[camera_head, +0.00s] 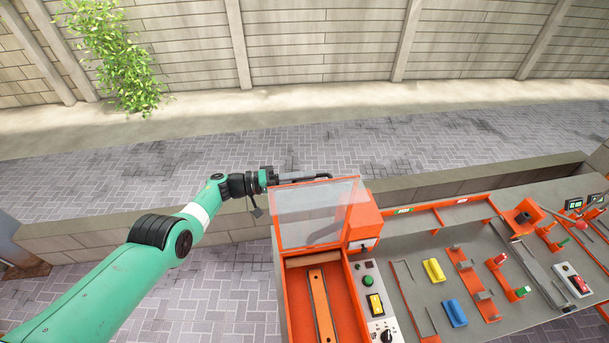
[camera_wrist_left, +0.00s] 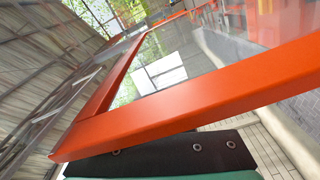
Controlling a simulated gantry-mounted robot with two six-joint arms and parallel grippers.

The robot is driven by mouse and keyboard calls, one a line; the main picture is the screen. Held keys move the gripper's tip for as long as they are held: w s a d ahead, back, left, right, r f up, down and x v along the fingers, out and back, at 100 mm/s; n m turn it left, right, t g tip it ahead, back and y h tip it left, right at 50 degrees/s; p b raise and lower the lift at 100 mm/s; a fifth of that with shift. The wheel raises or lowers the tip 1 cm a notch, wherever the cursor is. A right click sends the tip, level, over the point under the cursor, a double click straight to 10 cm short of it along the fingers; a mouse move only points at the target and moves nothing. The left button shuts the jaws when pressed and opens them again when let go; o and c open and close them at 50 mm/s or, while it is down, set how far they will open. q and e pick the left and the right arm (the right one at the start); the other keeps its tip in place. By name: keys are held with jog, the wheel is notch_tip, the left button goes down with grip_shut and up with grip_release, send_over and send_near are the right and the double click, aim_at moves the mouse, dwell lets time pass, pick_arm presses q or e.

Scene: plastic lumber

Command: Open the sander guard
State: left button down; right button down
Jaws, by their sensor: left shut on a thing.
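The sander guard (camera_head: 318,212), a clear panel with an orange frame, stands tilted up at the back end of the orange sander (camera_head: 348,315). The sander bed in front of it is uncovered. My left gripper (camera_head: 305,178) is at the guard's upper edge and is shut on it; its fingertips are partly hidden behind the edge. In the left wrist view the orange frame of the guard (camera_wrist_left: 200,100) crosses close in front, with a dark finger of my left gripper (camera_wrist_left: 165,157) along its lower side. My right gripper is not in view.
A control panel (camera_head: 376,300) with a green button and a black knob sits right of the sander bed. The grey bench (camera_head: 410,260) carries a yellow block (camera_head: 433,270), a blue block (camera_head: 454,313) and orange fixtures. A low wall (camera_head: 430,190) runs behind.

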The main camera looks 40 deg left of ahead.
pick_arm(q)
jog(key=shift+f, duration=0.3)
jog(key=c, duration=1)
grip_release()
jog(key=shift+d, duration=0.1)
jog(key=shift+o, duration=0.6)
jog(key=shift+r, duration=0.1)
jog(key=p+v, duration=0.3)
jog(key=v, duration=0.8)
jog(key=shift+s+a+p, duration=0.25)
jog(key=shift+a+p, duration=0.05)
